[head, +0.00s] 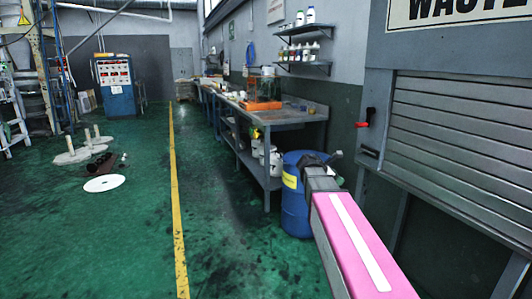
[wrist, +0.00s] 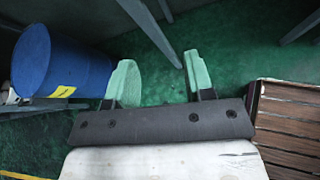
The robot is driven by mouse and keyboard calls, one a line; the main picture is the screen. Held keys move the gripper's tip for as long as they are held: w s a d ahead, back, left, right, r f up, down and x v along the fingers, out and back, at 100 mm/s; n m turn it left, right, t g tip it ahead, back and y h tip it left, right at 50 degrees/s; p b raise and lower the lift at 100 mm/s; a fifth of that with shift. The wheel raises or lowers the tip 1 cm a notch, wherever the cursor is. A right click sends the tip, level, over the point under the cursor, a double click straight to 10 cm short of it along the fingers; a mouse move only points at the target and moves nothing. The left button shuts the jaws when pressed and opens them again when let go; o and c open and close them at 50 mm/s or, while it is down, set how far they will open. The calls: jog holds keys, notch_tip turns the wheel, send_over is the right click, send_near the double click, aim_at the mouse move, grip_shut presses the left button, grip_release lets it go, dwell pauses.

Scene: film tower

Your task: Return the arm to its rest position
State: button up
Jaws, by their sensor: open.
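My pink arm (head: 362,250) with a white stripe reaches forward from the bottom right of the head view. Its dark end, with my gripper (head: 320,160), overlaps the blue drum from this angle; the fingers are hard to make out there. In the wrist view, my gripper (wrist: 158,80) shows two pale green fingers spread apart, with nothing between them but green floor. The blue drum (head: 292,205) stands on the floor beside the workbench. It also shows at the left of the wrist view (wrist: 58,65), and I see no contact with the fingers.
A grey workbench (head: 290,118) runs along the right wall. A grey roller shutter (head: 460,130) stands close on the right. A brown slatted surface (wrist: 290,125) is near the gripper's right side.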

jog(key=s+a+f+m+g+y, duration=0.2)
jog(key=s+a+f+m+y, duration=0.3)
jog(key=s+f+m, duration=0.5)
jog(key=s+a+f+m+g+y, duration=0.2)
jog(key=s+a+f+m+y, duration=0.4)
jog(key=s+f+m, duration=0.4)
notch_tip(320, 180, down, 6)
jog(key=shift+s+a, duration=0.7)
jog(key=shift+a, duration=0.15)
